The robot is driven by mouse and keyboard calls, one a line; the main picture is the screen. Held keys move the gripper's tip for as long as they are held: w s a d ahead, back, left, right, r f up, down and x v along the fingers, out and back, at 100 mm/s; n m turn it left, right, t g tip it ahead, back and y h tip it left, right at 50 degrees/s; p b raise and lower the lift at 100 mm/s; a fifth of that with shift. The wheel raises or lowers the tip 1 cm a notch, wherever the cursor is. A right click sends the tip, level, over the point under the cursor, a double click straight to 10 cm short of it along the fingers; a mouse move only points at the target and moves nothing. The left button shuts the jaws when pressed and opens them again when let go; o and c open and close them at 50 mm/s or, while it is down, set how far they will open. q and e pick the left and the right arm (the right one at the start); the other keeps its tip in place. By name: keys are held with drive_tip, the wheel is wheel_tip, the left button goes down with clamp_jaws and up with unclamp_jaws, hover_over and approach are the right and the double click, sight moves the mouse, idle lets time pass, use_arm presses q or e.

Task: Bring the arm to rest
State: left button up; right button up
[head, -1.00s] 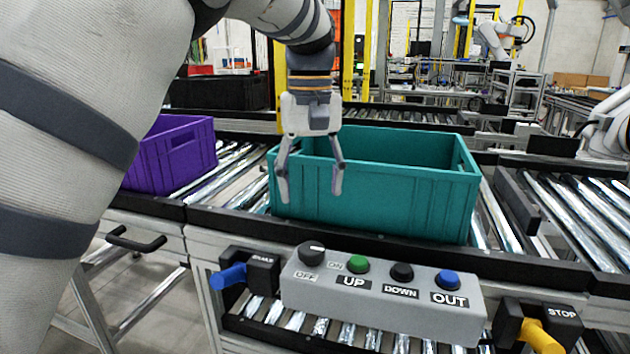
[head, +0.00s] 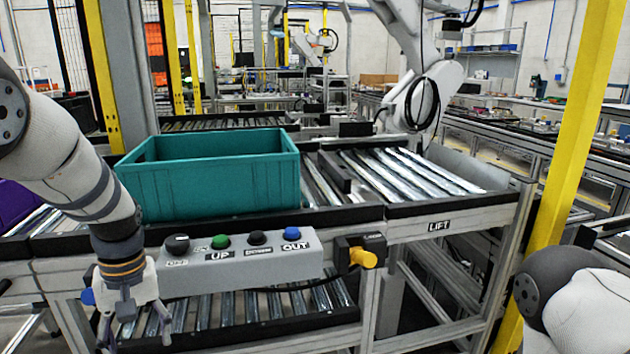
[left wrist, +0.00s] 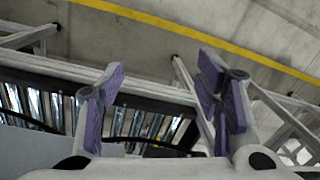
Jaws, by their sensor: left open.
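My left gripper (head: 128,322) hangs pointing down at the lower left of the head view, in front of the left end of the grey control box. It is open and empty. In the left wrist view its two purple-padded fingers (left wrist: 160,105) stand apart, with the conveyor frame and floor behind them. Part of my right arm shows at the lower right of the head view, but its gripper is out of view.
A teal crate (head: 220,185) stands on the roller conveyor. The control box (head: 235,262) has a dark knob and UP, a black button and OUT. A yellow stop handle (head: 363,257) is at its right. A yellow post (head: 570,150) stands right. A purple crate (head: 15,205) is at left.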

use_arm(q)
drive_tip(key=s+f+m, duration=0.2)
drive_tip(key=s+f, duration=0.9)
drive_tip(key=f, duration=0.2)
drive_tip(key=s+d+f+m, duration=0.1)
drive_tip(key=s+d+f, duration=0.1)
drive_tip(key=s, duration=0.6)
drive_tip(key=s+d+f+m, duration=0.1)
drive_tip(key=s+d+f, duration=0.1)
drive_tip(key=s, duration=0.6)
drive_tip(key=s+d+f+m, duration=0.2)
drive_tip(key=s+f, duration=0.1)
drive_tip(key=s, duration=0.5)
drive_tip(key=shift+d+g+h, duration=0.3)
drive_tip(key=shift+d, duration=0.05)
